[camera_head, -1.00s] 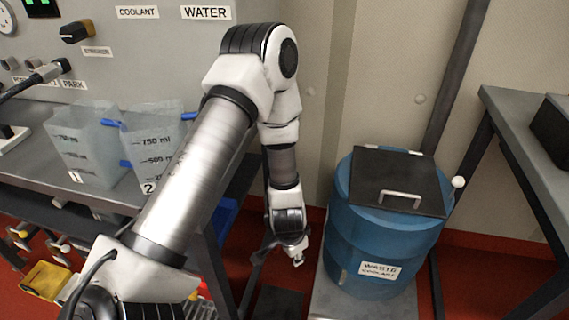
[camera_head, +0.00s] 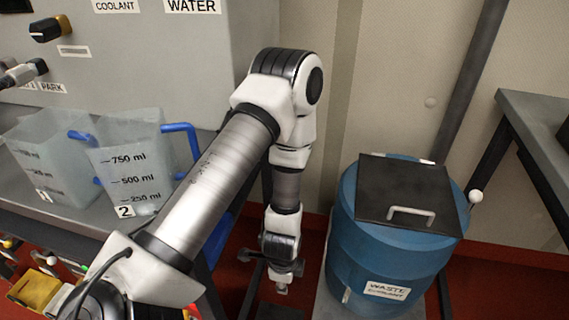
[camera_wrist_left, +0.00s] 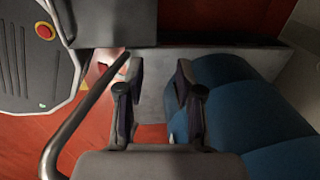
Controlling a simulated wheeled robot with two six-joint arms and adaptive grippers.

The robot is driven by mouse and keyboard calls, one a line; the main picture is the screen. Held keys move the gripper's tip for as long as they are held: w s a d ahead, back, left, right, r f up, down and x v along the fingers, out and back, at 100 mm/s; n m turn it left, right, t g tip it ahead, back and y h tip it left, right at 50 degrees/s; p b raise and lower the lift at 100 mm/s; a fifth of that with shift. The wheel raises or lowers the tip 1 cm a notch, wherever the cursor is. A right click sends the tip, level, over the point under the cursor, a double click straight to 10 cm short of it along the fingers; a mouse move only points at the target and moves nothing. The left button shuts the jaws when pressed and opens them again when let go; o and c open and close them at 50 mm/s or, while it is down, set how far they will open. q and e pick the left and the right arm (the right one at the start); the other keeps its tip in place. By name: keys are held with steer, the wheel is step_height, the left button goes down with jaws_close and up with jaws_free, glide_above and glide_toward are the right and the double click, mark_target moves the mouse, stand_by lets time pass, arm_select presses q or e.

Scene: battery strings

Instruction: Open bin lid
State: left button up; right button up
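My left gripper (camera_head: 279,270) hangs low to the left of the bin, apart from the lid and handle. In the left wrist view my left gripper (camera_wrist_left: 160,82) has its fingers apart with nothing between them. The blue bin's side (camera_wrist_left: 240,105) shows there just right of the fingers. My right gripper is not in view.
Jugs 1 (camera_head: 50,160) and 2 (camera_head: 140,165) stand on the bench at left. A grey table (camera_head: 530,130) is at right, and a dark pipe (camera_head: 470,85) rises behind the bin. A white knob (camera_head: 476,196) is beside the lid. The space above the lid is clear.

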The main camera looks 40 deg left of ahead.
arm_select(q)
jaws_close()
jaws_free()
step_height(320, 180, up, 12)
steer(key=s, duration=0.1)
steer(key=shift+d, duration=0.35)
steer(key=shift+s, duration=0.1)
